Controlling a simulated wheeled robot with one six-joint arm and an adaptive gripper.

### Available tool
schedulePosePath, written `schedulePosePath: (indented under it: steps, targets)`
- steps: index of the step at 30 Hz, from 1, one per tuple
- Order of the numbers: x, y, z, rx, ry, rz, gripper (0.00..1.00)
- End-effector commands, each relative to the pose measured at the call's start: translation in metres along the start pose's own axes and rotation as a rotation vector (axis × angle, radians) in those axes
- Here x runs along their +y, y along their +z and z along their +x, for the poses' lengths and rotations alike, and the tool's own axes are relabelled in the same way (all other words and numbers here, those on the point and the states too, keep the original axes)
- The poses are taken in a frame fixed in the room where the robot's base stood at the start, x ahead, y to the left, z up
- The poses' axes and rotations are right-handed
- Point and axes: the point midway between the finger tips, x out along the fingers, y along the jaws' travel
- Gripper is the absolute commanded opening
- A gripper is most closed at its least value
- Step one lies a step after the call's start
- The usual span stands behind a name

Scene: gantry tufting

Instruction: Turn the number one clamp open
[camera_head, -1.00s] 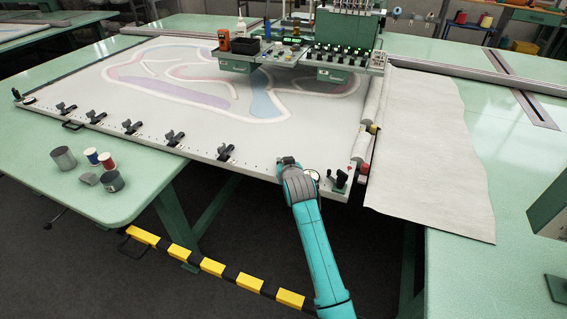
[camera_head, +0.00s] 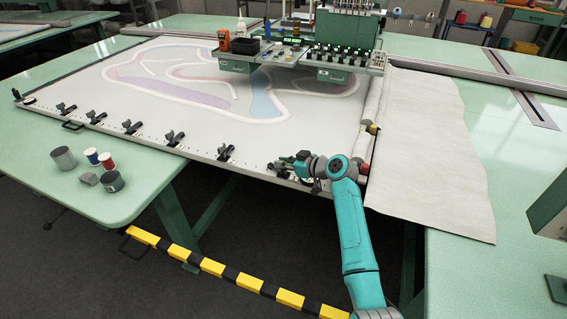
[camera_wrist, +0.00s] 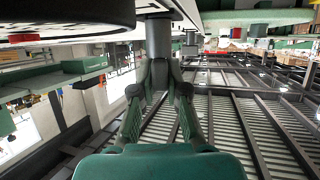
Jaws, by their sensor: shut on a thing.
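The white frame (camera_head: 190,125) bears a row of black clamps along its front edge, with one clamp (camera_head: 225,152) just left of my gripper. My gripper (camera_head: 284,162) is at the front edge near the frame's right corner, reaching in from the right. In the wrist view my gripper (camera_wrist: 160,88) is shut on a dark grey upright post (camera_wrist: 158,42), with one finger on each side. I take the post as part of a clamp, mostly hidden in the head view. I cannot read a number on it.
A green tufting head (camera_head: 335,55) spans the back of the frame. A pale cloth (camera_head: 430,140) hangs at the right. Tins and spools (camera_head: 106,160) stand on the left table. A yellow and black bar (camera_head: 212,267) runs low in front.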

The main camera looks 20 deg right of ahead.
Motion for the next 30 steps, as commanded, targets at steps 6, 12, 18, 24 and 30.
schedulePosePath:
  steps: [6,12,18,24,30]
  targets:
    - [0.0,0.002,0.0004,-0.003,-0.041,-0.015,0.0]
    - [-0.0004,0.0022,0.0005,-0.004,-0.049,-0.019,0.0]
    - [-0.0004,0.0026,0.0005,-0.005,-0.048,-0.018,0.0]
    - [-0.0004,0.0021,0.0005,-0.004,-0.048,-0.018,0.39]
    - [-0.0002,0.0014,0.0003,-0.003,-0.048,-0.019,0.39]
